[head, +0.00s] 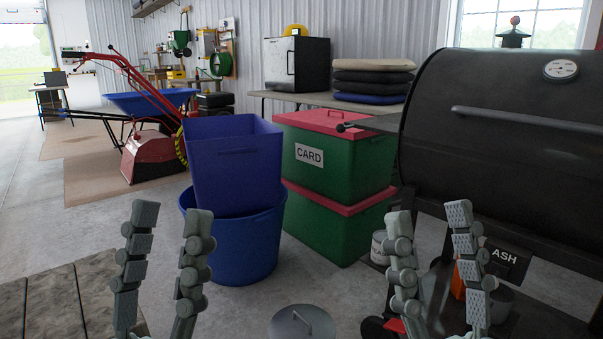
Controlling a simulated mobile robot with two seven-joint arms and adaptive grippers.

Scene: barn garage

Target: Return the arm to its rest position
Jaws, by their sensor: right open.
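My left gripper (171,215) is open and empty at the lower left of the head view, its two grey segmented fingers upright and apart. My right gripper (430,215) is open and empty at the lower right, its fingers also upright and apart. Its fingers overlap the lower part of the black barrel grill (490,150) in the picture. I cannot tell the gap between them in depth. The bases of both grippers are below the frame.
A blue square bin (232,165) sits in a round blue tub (240,250). Stacked green crates with red lids (335,165) stand beside them. A round grey lid (302,322) lies at the bottom centre.

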